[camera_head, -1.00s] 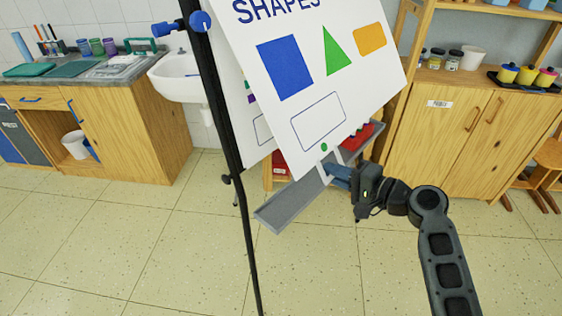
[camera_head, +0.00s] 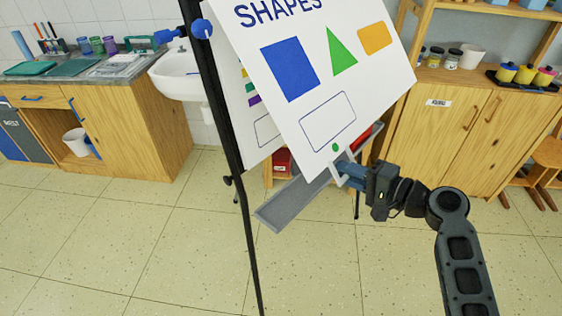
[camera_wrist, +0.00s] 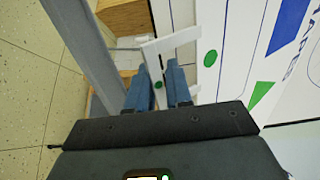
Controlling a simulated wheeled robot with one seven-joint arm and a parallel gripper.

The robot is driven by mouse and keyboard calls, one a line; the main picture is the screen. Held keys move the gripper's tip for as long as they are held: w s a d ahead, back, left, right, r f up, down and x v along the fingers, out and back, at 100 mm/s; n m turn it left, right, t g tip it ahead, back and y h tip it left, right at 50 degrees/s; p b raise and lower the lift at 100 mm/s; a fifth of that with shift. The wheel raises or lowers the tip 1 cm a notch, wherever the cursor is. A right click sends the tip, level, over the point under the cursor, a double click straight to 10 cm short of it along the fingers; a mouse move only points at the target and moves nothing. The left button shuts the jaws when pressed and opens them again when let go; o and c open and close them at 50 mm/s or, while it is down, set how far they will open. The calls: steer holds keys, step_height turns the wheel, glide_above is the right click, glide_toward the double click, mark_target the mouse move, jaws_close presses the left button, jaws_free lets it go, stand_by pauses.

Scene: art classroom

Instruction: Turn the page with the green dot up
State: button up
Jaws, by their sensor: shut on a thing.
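The white SHAPES page (camera_head: 340,87) hangs tilted on the flip-chart easel, its lower part swung out from the sheet behind (camera_head: 247,110). It carries a blue rectangle, a green triangle, an orange shape and an empty outline. The green dot (camera_head: 335,147) is near its lower corner; a green dot also shows on the page in the wrist view (camera_wrist: 211,57). My gripper (camera_head: 346,172) is at that corner, shut on a white tab (camera_wrist: 170,41) at the page edge. In the wrist view the tab's stem runs between the blue fingers (camera_wrist: 160,82).
The easel's black post (camera_head: 222,100) with blue knobs stands left of the page. Its grey tray (camera_head: 285,203) slants below the page and close to my gripper. Wooden cabinets (camera_head: 437,125) stand behind at right, and a sink (camera_head: 182,78) at left. The floor in front is clear.

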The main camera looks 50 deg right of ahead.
steer(key=shift+s+r+p, duration=0.35)
steer(key=shift+s+r, duration=0.65)
steer(key=shift+r, duration=0.2)
steer(key=shift+c, duration=0.6)
steer(key=shift+s+d+r, duration=0.1)
steer(key=shift+s+r, duration=0.2)
steer(key=shift+s, duration=0.2)
steer(key=shift+s+r, duration=0.3)
steer(key=shift+s, duration=0.2)
steer(key=s+r, duration=0.6)
steer(key=r, duration=0.1)
steer(key=shift+d+r, duration=0.15)
steer(key=shift+r, duration=0.1)
steer(key=s+r, duration=0.3)
steer(key=r, duration=0.5)
steer(key=shift+s+r, duration=0.25)
steer(key=shift+r, duration=0.1)
